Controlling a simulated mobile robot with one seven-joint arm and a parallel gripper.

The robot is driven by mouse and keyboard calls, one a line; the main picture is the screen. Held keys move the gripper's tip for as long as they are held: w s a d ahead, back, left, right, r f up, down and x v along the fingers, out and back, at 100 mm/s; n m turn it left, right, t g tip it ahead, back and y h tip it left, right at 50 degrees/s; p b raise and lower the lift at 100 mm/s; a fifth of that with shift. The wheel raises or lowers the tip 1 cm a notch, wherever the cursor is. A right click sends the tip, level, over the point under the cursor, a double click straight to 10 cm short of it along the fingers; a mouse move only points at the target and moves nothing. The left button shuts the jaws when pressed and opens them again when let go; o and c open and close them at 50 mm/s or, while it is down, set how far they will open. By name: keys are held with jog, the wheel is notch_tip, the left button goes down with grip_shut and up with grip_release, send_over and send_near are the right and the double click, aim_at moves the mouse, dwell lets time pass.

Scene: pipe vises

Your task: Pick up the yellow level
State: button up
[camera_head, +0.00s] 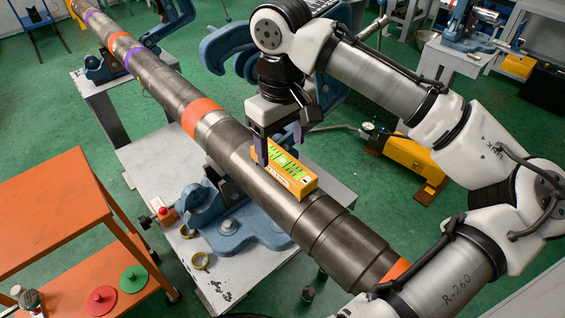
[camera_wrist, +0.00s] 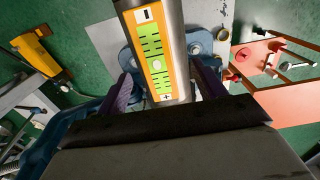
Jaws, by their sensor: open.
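The yellow level (camera_head: 286,172) is a short block with a green marked face, lying along the top of a thick grey pipe (camera_head: 245,148). In the wrist view, the level (camera_wrist: 157,54) runs up and away from my gripper, with a minus mark at its far end and a plus mark at its near end. My gripper (camera_head: 280,146) is open over the level's back end. In the wrist view, its two purple fingers (camera_wrist: 166,86) stand on either side of the level's near part, with gaps at both sides. I cannot tell whether the fingertips reach below its top.
A blue pipe vise (camera_head: 225,215) on a white table (camera_head: 150,160) holds the pipe. An orange cart (camera_head: 50,205) stands at left. A yellow tool (camera_head: 412,155) is on the green floor behind. Blue vise parts (camera_head: 228,48) rise close behind my gripper.

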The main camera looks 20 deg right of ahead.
aim_at(283, 160)
jog(key=shift+w+d+f+p, duration=0.15)
jog(key=shift+f+p, duration=0.15)
jog(key=shift+f, duration=1.4)
jog(key=shift+w+d+f+p, duration=0.1)
jog(key=shift+f+p, duration=0.2)
jog(key=shift+f, duration=1.35)
jog(key=shift+r, duration=0.1)
jog(key=c, duration=1.5)
